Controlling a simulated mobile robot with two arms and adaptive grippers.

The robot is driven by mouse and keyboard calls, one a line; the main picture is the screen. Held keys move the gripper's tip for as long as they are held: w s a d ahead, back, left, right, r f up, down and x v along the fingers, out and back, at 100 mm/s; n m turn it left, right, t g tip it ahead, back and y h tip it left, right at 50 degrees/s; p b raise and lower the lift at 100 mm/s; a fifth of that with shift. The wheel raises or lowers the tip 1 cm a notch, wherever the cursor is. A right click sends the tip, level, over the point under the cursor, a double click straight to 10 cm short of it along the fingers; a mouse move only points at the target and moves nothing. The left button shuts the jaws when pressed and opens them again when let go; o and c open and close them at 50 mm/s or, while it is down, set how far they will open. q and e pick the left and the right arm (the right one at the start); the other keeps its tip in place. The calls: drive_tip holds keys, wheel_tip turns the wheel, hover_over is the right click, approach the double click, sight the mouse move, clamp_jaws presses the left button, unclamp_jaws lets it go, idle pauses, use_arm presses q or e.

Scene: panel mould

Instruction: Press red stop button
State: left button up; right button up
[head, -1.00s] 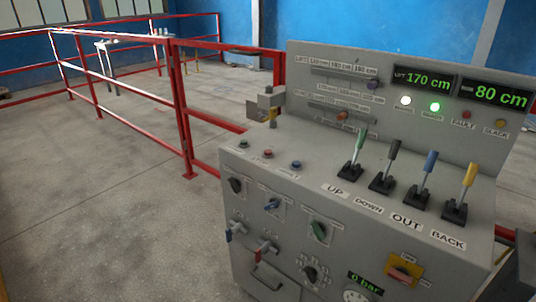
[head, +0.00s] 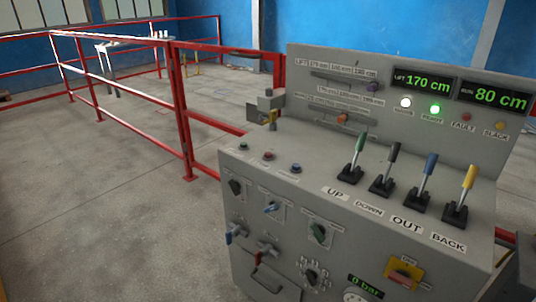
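The grey control console (head: 262,199) fills the right half of the head view. On the left of its sloped top sit three small buttons in a row: a green one (head: 243,147), a red one (head: 268,155) and a blue one (head: 295,168). Their labels are too small to read. A red switch or button on a yellow plate (head: 403,258) is on the lower right of the front face. Which red control is the stop button I cannot tell. Neither of my grippers is in view.
Four-colour levers stand at the right: green (head: 360,145), black (head: 393,154), blue (head: 430,162) and yellow (head: 468,178). Displays above read 170 cm (head: 427,82) and 80 cm (head: 501,95). A red railing (head: 182,110) runs behind and left. The left floor (head: 90,220) is clear.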

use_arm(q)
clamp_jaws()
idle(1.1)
